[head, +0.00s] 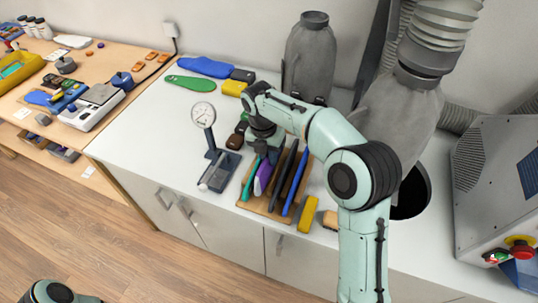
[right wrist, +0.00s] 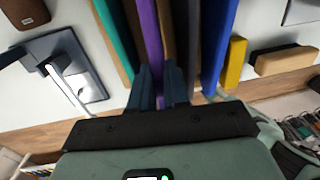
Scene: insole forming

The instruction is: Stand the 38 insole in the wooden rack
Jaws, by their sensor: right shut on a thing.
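The wooden rack (head: 262,210) stands on the white bench with several thin pieces upright in it: a green insole (head: 250,178), a purple insole (head: 263,177), dark pieces (head: 289,177) and a blue insole (head: 296,184). My right gripper (head: 266,152) is over the rack at the purple insole's upper end. In the right wrist view my fingers (right wrist: 160,88) are shut on the purple insole (right wrist: 150,38), between the green insole (right wrist: 115,38) and the blue insole (right wrist: 217,45). No size number is readable. My left gripper is out of view.
A dial gauge on a stand (head: 204,117) is left of the rack. Yellow (head: 308,214) and brown (head: 331,220) blocks lie at its right. Blue (head: 206,66) and green (head: 190,83) insoles lie flat at the back. A grey machine (head: 497,185) stands right.

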